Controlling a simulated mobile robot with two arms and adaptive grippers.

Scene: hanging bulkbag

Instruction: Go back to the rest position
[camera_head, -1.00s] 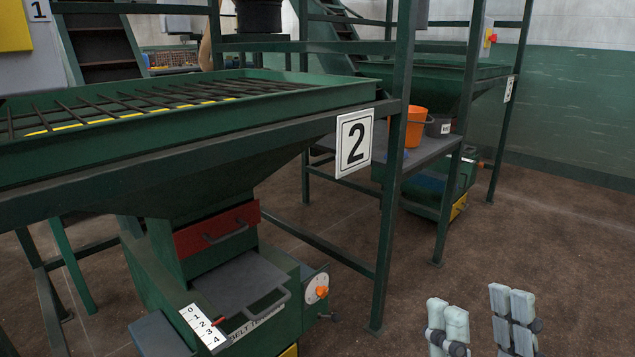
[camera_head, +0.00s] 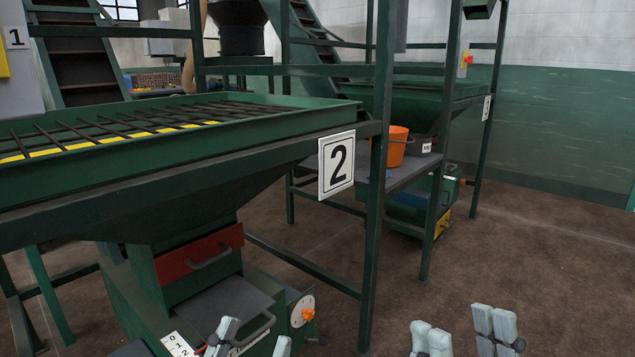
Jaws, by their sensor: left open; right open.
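My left gripper (camera_head: 254,342) shows at the bottom edge, in front of the lower part of the green machine, with its two pale fingers apart. My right gripper (camera_head: 463,331) shows at the bottom right over the brown floor, also with its pale fingers spread. Nothing shows between the fingers of either gripper. Both arms behind the fingertips are out of view below.
A green hopper (camera_head: 180,170) with a bar grid and number 2 sign (camera_head: 336,164) fills the left. Below it are a red drawer (camera_head: 200,254) and an orange knob (camera_head: 308,314). An orange bucket (camera_head: 396,147) stands on a shelf behind. The floor (camera_head: 540,260) at right is clear.

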